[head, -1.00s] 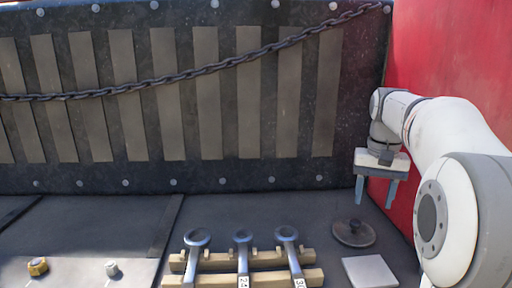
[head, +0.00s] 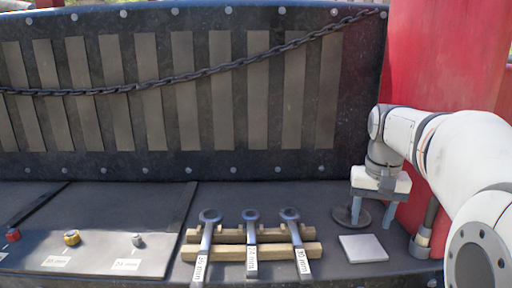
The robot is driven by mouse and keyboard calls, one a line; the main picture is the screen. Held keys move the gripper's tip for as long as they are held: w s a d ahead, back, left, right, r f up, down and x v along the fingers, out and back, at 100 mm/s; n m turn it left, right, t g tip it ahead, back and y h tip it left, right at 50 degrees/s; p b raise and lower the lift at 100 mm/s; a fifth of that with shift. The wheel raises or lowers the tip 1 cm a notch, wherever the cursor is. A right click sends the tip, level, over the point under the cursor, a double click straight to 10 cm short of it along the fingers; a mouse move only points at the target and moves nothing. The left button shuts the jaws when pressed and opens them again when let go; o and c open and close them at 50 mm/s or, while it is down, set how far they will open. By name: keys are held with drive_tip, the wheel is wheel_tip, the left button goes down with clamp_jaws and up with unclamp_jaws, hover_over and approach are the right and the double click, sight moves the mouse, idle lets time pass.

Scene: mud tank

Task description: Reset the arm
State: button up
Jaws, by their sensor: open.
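My gripper (head: 372,212) hangs from my white arm at the right in the head view. Its two blue-grey fingers point down and stand apart, with nothing between them that I can make out. It is in front of or above a dark round disc (head: 342,216) with a knob. I cannot tell how high it is above the surface.
Several wrenches (head: 251,240) with size labels lie on a wooden rack (head: 270,252). A pale square plate (head: 362,248) lies right of it. Red, yellow and grey nuts (head: 72,238) sit on a panel at left. A chain (head: 190,77) hangs across the back wall.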

drive_tip(key=s+a+f+n+t, duration=0.1)
drive_tip(key=s+a+f, duration=0.4)
drive_tip(key=s, duration=0.3)
drive_tip(key=s+a+f+n+t, duration=0.1)
drive_tip(key=s+a+f+n, duration=0.1)
drive_tip(key=s+a+f, duration=0.3)
wheel_tip(320, 180, down, 2)
drive_tip(key=s, duration=0.2)
drive_tip(key=shift+s+f, duration=0.15)
drive_tip(key=shift+s, duration=0.25)
